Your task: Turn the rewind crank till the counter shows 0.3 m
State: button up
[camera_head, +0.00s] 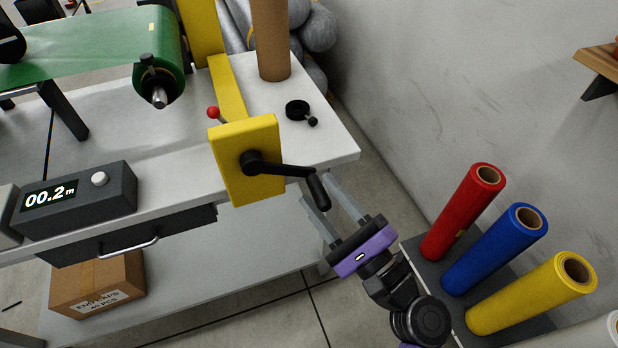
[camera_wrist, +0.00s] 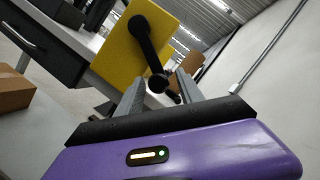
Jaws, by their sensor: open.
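The black rewind crank (camera_head: 282,169) sits on a yellow plate (camera_head: 240,190) at the table's front edge. Its arm points right and its handle (camera_head: 318,188) angles down toward my gripper. The counter (camera_head: 50,195) at left reads 00.2 m. My gripper (camera_head: 328,193) is open, its two fingers reaching up on either side of the handle in the head view. In the wrist view the crank (camera_wrist: 148,45) comes down from the yellow plate (camera_wrist: 125,50), and its handle end (camera_wrist: 158,82) lies between the fingertips. Whether the fingers touch it I cannot tell.
A brown tube (camera_head: 270,40) and a small black knob (camera_head: 298,110) are at the table's right end. Red (camera_head: 462,212), blue (camera_head: 495,250) and yellow (camera_head: 530,293) rolls stand at right. A cardboard box (camera_head: 95,285) sits below.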

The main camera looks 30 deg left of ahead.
aim_at(308, 178)
jog(key=shift+x, duration=2)
jog(key=shift+f, duration=0.1)
grip_shut()
